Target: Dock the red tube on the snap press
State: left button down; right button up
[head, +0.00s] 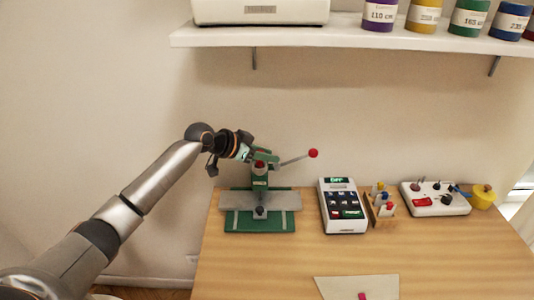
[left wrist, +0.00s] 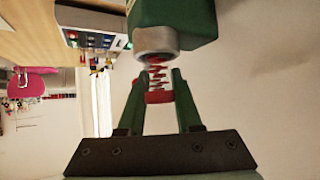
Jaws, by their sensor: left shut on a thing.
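The green snap press (head: 260,183) stands at the back left of the table, with a grey plate, a green base and a lever ending in a red ball (head: 313,153). My left gripper (head: 256,157) reaches in from the left at the press's top. In the left wrist view the gripper (left wrist: 158,82) is shut on the red tube (left wrist: 158,97), which shows a red zigzag inside. The tube's far end meets the metal collar (left wrist: 157,57) on the green press head; whether it is seated inside or only touching, I cannot tell. My right gripper is out of view.
Right of the press stand a white keypad unit (head: 343,206), a small wooden rack (head: 381,206) with coloured tubes, and a white control box (head: 434,199) beside a yellow spool (head: 483,196). A pale cloth (head: 345,288) lies at the front. A shelf (head: 350,36) hangs above.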

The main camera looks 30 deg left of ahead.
pick_arm(q)
jog(key=shift+f+b, duration=0.35)
jog(key=shift+f, duration=0.2)
jog(key=c, duration=0.9)
grip_release()
jog(key=shift+o, duration=0.2)
jog(key=shift+p+v, duration=1.2)
jog(key=shift+v, duration=0.35)
jog(key=p+v, duration=0.3)
jog(key=v, duration=0.5)
